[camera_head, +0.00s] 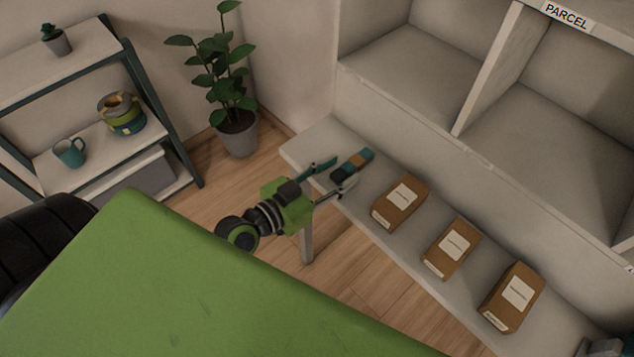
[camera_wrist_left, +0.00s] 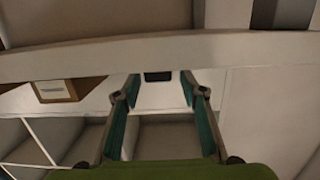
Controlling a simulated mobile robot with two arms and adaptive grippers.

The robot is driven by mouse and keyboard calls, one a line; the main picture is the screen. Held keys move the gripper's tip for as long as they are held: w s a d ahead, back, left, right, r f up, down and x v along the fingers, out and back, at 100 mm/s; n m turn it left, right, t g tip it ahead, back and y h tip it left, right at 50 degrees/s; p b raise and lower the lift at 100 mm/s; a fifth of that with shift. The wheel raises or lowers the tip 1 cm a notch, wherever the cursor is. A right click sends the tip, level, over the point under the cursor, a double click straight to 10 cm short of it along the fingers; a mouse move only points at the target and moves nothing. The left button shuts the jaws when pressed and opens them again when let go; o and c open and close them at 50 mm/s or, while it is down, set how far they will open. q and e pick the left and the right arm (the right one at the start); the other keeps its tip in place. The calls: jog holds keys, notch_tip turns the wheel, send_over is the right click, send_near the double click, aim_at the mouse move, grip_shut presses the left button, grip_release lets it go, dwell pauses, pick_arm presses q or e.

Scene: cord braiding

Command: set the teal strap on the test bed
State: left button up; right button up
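My left gripper (camera_head: 332,176) is over the left end of a narrow pale bench (camera_head: 312,142), its two teal-padded fingers spread apart. A small block with teal, orange-brown and dark bands (camera_head: 353,163) is at the fingertips. I cannot tell whether the fingers touch it. In the left wrist view the gripper (camera_wrist_left: 160,80) is also open, with a dark piece (camera_wrist_left: 158,76) between the tips. I cannot make out a teal strap or a test bed. I cannot identify my right gripper in either view.
Several brown labelled boxes, such as this one (camera_head: 401,203), stand along the bench. Behind is a pale cubby shelf with a PARCEL sign (camera_head: 567,15). A potted plant (camera_head: 236,130) and a rack with a teal mug (camera_head: 70,152) are left. A grey-teal thing (camera_head: 607,346) is cut off bottom right.

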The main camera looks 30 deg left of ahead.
pick_arm(q)
jog(key=v, duration=0.7)
jog(key=shift+s, duration=0.15)
